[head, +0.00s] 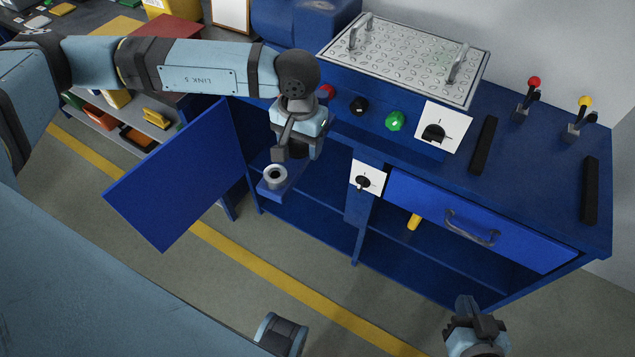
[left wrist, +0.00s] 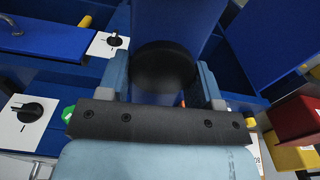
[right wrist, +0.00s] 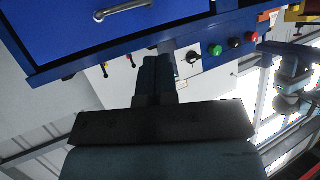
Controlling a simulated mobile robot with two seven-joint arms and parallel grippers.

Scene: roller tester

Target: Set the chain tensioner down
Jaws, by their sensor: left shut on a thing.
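The chain tensioner (head: 272,186) is a blue arm with a pale grey roller ring at its outer end. My left gripper (head: 287,148) is shut on it and holds it in front of the open left bay of the blue cabinet. In the left wrist view, the blue tensioner (left wrist: 170,22) extends away between the fingers, with a black round part near the grip. I cannot tell whether it touches anything. My right gripper (head: 468,318) is at the lower right of the head view. In the right wrist view, its fingers (right wrist: 155,75) are together and empty.
The blue cabinet door (head: 180,180) stands open left of the bay. A drawer (head: 475,220) is closed at right, above a shelf with a yellow item (head: 414,222). A switch panel (head: 367,179) sits beside the bay. The metal tread plate (head: 405,58) lies on top.

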